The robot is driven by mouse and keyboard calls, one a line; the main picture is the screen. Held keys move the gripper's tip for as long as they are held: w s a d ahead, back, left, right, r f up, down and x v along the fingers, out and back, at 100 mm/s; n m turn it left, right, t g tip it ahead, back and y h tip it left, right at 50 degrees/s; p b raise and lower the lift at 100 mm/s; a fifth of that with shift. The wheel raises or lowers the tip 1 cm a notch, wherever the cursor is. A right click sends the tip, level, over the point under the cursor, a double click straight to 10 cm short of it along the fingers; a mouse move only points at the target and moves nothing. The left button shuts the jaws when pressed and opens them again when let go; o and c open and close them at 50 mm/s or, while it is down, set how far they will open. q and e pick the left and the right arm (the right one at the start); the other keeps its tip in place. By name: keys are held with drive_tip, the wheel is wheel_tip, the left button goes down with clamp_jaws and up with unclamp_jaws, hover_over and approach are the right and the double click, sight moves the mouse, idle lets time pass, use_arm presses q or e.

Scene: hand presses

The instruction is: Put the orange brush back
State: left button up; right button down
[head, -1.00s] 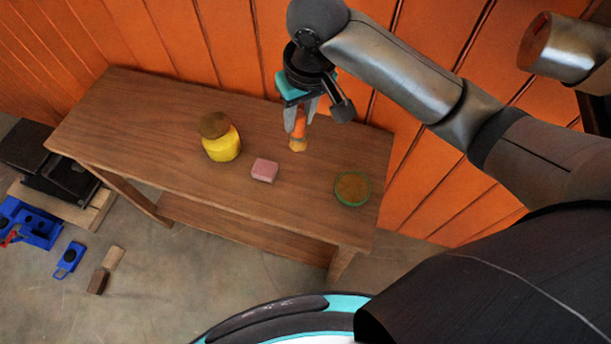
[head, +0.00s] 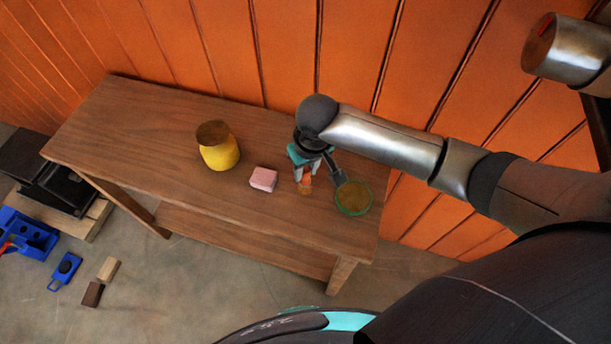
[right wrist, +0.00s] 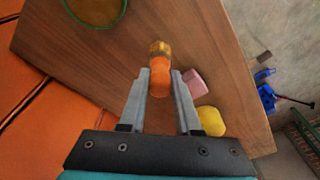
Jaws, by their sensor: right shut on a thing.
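The orange brush (head: 306,181) has an orange handle and a tan lower end. My right gripper (head: 304,176) is shut on its orange part, and the tan end points down toward the wooden table. I cannot tell if that end touches the tabletop. In the right wrist view the brush (right wrist: 159,80) sits between the two fingertips (right wrist: 160,78). The brush is between a pink block (head: 264,179) and a round green-rimmed dish (head: 368,203) with a brown inside. My left gripper is not in view.
A yellow jar (head: 221,153) with a brown top stands on the wooden table (head: 130,120), left of the pink block. An orange plank wall (head: 285,50) rises behind the table. Blue parts (head: 65,268) and small wooden blocks lie on the floor at left.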

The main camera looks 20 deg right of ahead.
sight(305, 178)
wheel_tip(305, 178, down, 3)
drive_tip(key=c, duration=0.6)
unclamp_jaws()
drive_tip(key=shift+r, duration=0.15)
drive_tip(key=r, duration=0.4)
drive_tip(key=s+r+p, duration=0.1)
drive_tip(key=r, duration=0.6)
drive_tip(key=shift+s+d+r+p, duration=0.3)
drive_tip(key=shift+s+r+p, duration=0.05)
drive_tip(key=shift+s+p, duration=0.05)
